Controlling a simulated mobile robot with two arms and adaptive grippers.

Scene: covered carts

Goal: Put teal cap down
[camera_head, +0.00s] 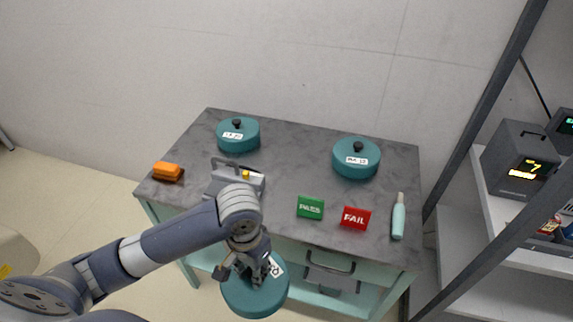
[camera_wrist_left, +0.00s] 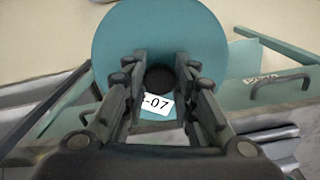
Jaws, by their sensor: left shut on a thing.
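A round teal cap (camera_head: 254,293) with a white label hangs in my left gripper (camera_head: 257,268), in front of the cart's near edge. In the left wrist view the cap (camera_wrist_left: 160,30) lies beyond the fingers of my left gripper (camera_wrist_left: 160,82), which are shut on its black knob; its label reads partly "-07". Two more teal caps with black knobs and labels stand on the cart top, one at the back left (camera_head: 238,136) and one at the right (camera_head: 356,160). My right gripper is in neither view.
The grey cart top (camera_head: 290,160) also carries an orange block (camera_head: 168,171), a grey device (camera_head: 250,178) partly behind my arm, a green PASS sign (camera_head: 310,207), a red FAIL sign (camera_head: 356,218) and a teal bottle (camera_head: 398,217). A shelf rack (camera_head: 480,230) stands right.

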